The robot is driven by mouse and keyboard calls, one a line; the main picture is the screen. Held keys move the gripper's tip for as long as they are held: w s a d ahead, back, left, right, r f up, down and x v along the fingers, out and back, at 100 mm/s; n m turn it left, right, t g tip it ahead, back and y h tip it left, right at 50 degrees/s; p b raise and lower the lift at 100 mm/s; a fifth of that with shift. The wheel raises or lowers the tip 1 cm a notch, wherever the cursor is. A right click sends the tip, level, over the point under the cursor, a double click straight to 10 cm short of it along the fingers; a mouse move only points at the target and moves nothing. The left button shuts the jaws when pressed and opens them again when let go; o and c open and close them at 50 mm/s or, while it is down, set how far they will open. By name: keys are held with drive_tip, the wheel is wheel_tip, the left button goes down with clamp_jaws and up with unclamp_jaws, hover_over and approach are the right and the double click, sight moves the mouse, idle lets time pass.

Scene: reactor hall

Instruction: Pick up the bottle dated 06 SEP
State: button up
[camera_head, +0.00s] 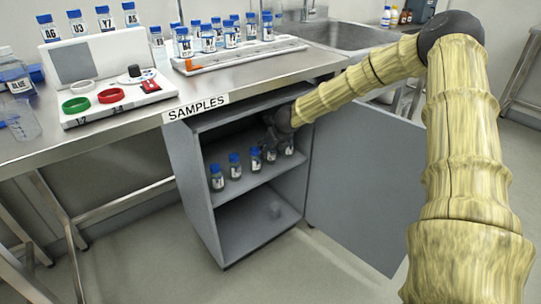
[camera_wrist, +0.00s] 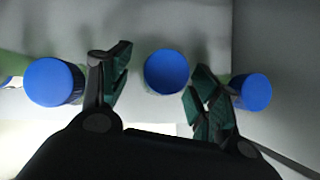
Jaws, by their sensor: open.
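Small clear bottles with blue caps and white labels stand in a row on the upper shelf of the open cabinet. In the head view they include a left-end bottle (camera_head: 217,179), a second one (camera_head: 235,166) and a third (camera_head: 256,161). The labels are too small to read, so I cannot tell which is dated 06 SEP. My gripper (camera_head: 272,141) reaches into the cabinet over the right end of the row. In the wrist view my gripper (camera_wrist: 158,82) is open, with one blue-capped bottle (camera_wrist: 166,72) between its fingers, apparently untouched. Neighbouring caps sit close outside the left finger (camera_wrist: 52,82) and right finger (camera_wrist: 252,92).
The cabinet (camera_head: 190,180) has a side wall close to the right of the row. Its open door (camera_head: 365,190) stands at the right, below my arm. The counter (camera_head: 120,118) above holds a bottle rack (camera_head: 245,54) and a tray with coloured rings (camera_head: 105,98).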

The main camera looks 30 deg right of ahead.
drive_tip(key=shift+w+f, duration=0.1)
drive_tip(key=shift+f, duration=0.05)
drive_tip(key=c, duration=1.1)
drive_tip(key=shift+c, duration=0.2)
